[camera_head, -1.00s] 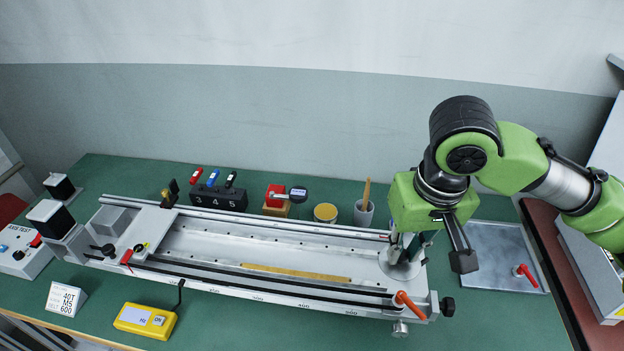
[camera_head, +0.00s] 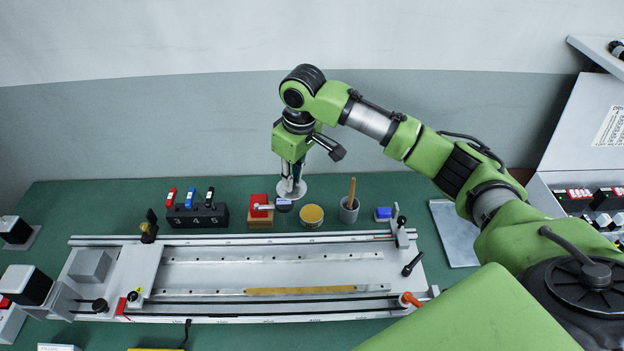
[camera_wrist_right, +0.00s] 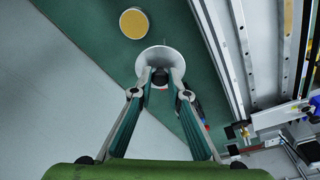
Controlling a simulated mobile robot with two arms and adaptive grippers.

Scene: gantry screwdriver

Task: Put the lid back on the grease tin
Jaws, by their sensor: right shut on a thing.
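The grease tin (camera_head: 311,215) stands open on the green bench behind the rail, its round top showing yellow grease. It also shows at the top of the right wrist view (camera_wrist_right: 134,23). My right gripper (camera_head: 291,178) points down and is shut on the dark knob of the round silver lid (camera_head: 291,192). In the wrist view the lid (camera_wrist_right: 162,55) lies just beyond the fingertips and apart from the tin. In the head view the lid is behind and slightly left of the tin; its exact height is hard to tell. My left gripper is not in view.
A red-topped block (camera_head: 259,207) stands left of the tin, and a grey cup with a wooden stick (camera_head: 349,211) stands right of it. A black holder with coloured pieces (camera_head: 197,216) is farther left. The long rail (camera_head: 250,239) runs in front.

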